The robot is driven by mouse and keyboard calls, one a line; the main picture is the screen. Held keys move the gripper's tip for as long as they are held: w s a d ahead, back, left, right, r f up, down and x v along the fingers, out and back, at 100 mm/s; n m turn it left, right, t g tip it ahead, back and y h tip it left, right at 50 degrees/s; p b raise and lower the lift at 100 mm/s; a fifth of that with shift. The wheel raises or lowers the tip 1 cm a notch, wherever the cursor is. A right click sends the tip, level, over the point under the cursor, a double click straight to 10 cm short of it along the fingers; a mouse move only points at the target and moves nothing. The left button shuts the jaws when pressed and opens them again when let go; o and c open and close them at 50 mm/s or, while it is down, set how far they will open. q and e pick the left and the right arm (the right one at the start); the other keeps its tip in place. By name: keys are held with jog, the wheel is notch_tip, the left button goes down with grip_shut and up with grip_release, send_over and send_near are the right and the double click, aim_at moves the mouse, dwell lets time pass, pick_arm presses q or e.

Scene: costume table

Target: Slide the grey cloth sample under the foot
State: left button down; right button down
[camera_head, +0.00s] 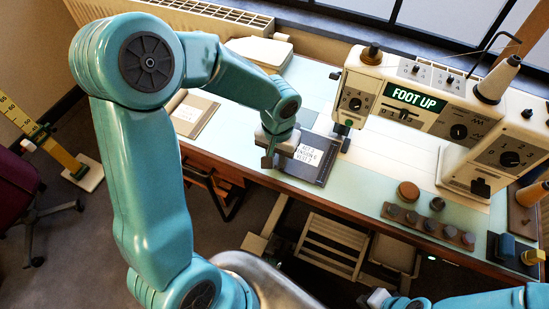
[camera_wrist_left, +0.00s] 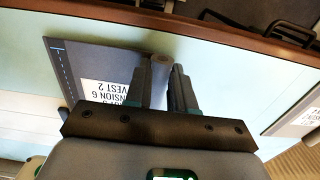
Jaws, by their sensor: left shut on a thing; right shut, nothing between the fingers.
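The grey cloth sample (camera_head: 322,174) lies flat on the table with a white label reading "TENSION 6 VEST 2". It also shows in the left wrist view (camera_wrist_left: 85,55). My left gripper (camera_head: 268,158) is shut on its near left edge; the wrist view shows a rolled edge between the fingers (camera_wrist_left: 163,72). The sewing machine (camera_head: 440,105) stands to the right, its display (camera_head: 408,97) reading "FOOT UP". The foot (camera_head: 342,129) is just beyond the sample's far right corner; its gap is too small to judge. My right gripper (camera_head: 378,298) is low at the bottom edge, shut and empty.
A beige folder (camera_head: 195,112) with a white label lies left of my left gripper. A row of dark knobs (camera_head: 428,226), a brown round piece (camera_head: 408,191) and a thread spool (camera_head: 497,80) are at the right. The pale tabletop between sample and knobs is clear.

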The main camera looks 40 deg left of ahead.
aim_at(308, 153)
pick_arm(q)
jog(key=shift+w+a+p, duration=0.2)
jog(key=shift+w+p, duration=0.15)
jog(key=shift+w, duration=0.45)
jog(key=shift+w+a+p, duration=0.2)
jog(key=shift+w+p, duration=0.1)
jog(key=shift+w, duration=0.5)
jog(key=shift+w+a+f, duration=0.1)
jog(key=shift+w+a, duration=0.1)
jog(key=shift+w, duration=1.2)
jog(key=shift+f, duration=0.1)
jog(key=c, duration=0.9)
grip_release()
